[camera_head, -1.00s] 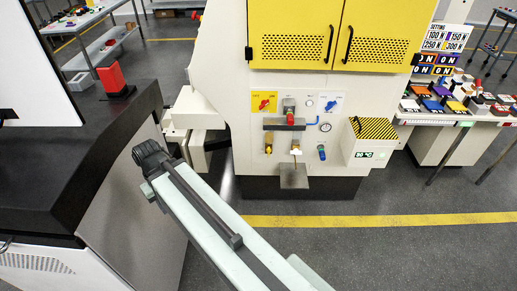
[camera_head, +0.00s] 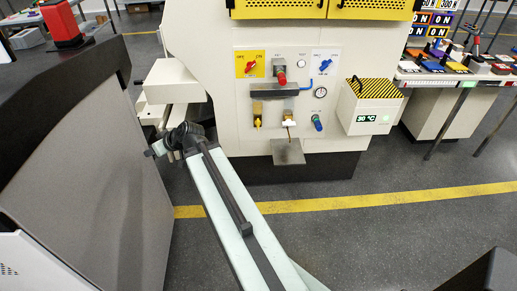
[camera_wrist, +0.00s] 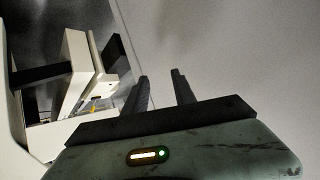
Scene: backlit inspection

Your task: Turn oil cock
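The cream machine's front panel (camera_head: 290,95) carries several small controls, and I cannot read which one is labelled as the oil cock. In the lower row are a yellow cock (camera_head: 257,113), a middle cock with a pale handle (camera_head: 289,123) above a grey plate, and a blue cock (camera_head: 317,123). A red knob (camera_head: 281,77) is above them. My gripper (camera_head: 153,151) is left of the panel and apart from the controls. In the wrist view its two dark fingers (camera_wrist: 163,88) stand apart with nothing between them. Part of a cream machine shows at left there.
A dark-topped counter (camera_head: 100,130) stands close on the left. A cream block (camera_head: 174,82) juts from the machine near my gripper. A box with a striped lid (camera_head: 370,95) is right of the panel. Grey floor with a yellow line (camera_head: 400,202) is clear in front.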

